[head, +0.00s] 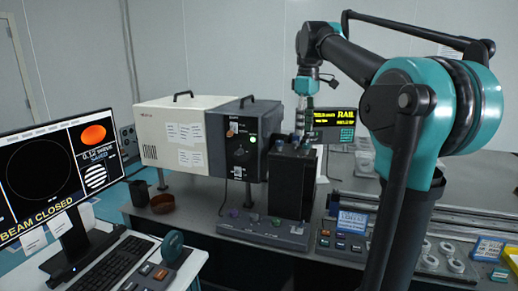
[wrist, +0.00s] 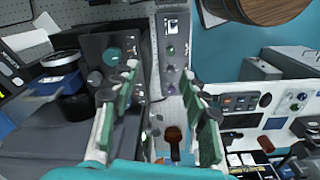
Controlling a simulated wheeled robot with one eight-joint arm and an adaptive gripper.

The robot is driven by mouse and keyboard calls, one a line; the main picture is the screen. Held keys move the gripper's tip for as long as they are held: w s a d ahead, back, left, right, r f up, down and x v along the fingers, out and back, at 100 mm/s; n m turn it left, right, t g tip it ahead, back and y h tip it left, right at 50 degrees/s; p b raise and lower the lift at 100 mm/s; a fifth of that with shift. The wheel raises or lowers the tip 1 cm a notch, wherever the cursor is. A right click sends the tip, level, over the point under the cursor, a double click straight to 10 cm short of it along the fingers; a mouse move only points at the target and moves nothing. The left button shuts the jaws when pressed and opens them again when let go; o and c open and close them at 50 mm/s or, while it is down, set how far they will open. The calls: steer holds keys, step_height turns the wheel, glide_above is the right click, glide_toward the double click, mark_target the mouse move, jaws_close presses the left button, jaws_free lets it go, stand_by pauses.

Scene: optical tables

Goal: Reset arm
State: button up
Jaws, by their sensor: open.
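My gripper (head: 299,128) hangs pointing down at the end of my black and teal arm, close above or in front of a black box-shaped unit (head: 292,185) on the optical table. Whether it touches the unit cannot be told. In the wrist view my gripper (wrist: 159,72) shows its two green and white fingers spread apart, with nothing held between them. Equipment panels with knobs lie beyond the fingers.
A white and grey instrument housing (head: 203,130) stands left of the gripper. A monitor (head: 62,168) and keyboard (head: 107,272) are at left. A rail and small round parts (head: 440,258) lie at right.

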steer(key=s+d+f+m+t, duration=0.1)
steer(key=s+f+m, duration=0.2)
steer(key=f, duration=0.8)
steer(key=s+d+f+m+t, duration=0.1)
steer(key=s+d+f+m, duration=0.15)
steer(key=f, duration=0.85)
steer(key=s+f+m+t, duration=0.2)
steer(key=s+f+m, duration=0.3)
steer(key=s+f, duration=1.1)
step_height(320, 180, down, 3)
steer(key=shift+s+d+r+m, duration=0.15)
steer(key=shift+s+d+m, duration=0.2)
steer(key=shift+s+d, duration=0.05)
